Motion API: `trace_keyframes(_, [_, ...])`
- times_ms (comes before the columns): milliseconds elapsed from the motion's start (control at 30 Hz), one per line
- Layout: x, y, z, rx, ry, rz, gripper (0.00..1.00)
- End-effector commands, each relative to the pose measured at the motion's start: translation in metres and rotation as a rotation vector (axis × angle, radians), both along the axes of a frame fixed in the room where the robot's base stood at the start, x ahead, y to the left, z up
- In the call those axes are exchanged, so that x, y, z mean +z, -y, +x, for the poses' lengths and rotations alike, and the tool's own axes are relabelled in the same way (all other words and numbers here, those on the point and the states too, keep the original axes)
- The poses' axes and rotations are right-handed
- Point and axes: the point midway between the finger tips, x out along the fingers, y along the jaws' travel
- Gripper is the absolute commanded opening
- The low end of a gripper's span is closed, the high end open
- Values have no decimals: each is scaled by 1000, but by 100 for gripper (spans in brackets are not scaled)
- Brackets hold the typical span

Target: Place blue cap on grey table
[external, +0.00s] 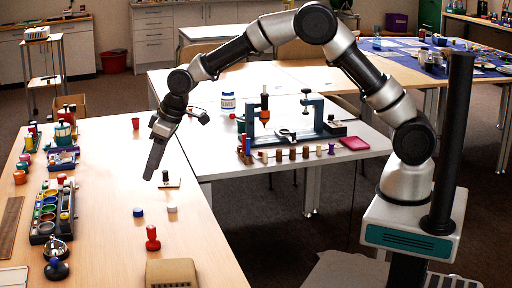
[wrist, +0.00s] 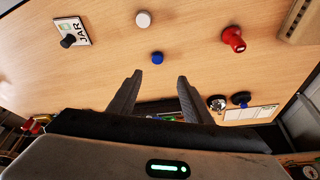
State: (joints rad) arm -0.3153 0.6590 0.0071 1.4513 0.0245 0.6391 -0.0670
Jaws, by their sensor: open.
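The blue cap (external: 138,212) lies on the wooden table (external: 112,180), left of a white cap (external: 172,208). In the wrist view the blue cap (wrist: 157,58) is beyond my fingertips, roughly centred between them, with the white cap (wrist: 143,19) farther up. My gripper (external: 150,176) hangs above the wooden table, pointing down, with nothing in it. The wrist view shows my gripper's fingers (wrist: 160,78) apart. The grey table (external: 213,160) stands right of the wooden table and carries a blue clamp-like stand (external: 300,130).
A red knobbed piece (external: 152,238) and a beige box (external: 172,272) are near the blue cap. A JAR card (wrist: 80,30) bears a dark peg. A dark tray of pots (external: 47,212) is at left. Several small pegs and a pink pad (external: 354,143) occupy the grey table.

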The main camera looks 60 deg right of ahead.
Motion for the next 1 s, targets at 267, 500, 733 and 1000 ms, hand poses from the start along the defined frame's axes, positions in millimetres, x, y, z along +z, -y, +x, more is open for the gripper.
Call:
trace_keyframes(267, [-59, -8, 21, 0, -2, -1, 45])
trace_keyframes(500, [-79, -11, 30, -1, 0, 0, 45])
trace_keyframes(733, [-106, -10, 40, -3, -2, 0, 45])
trace_keyframes(1000, [-128, -12, 50, -1, 0, 0, 45])
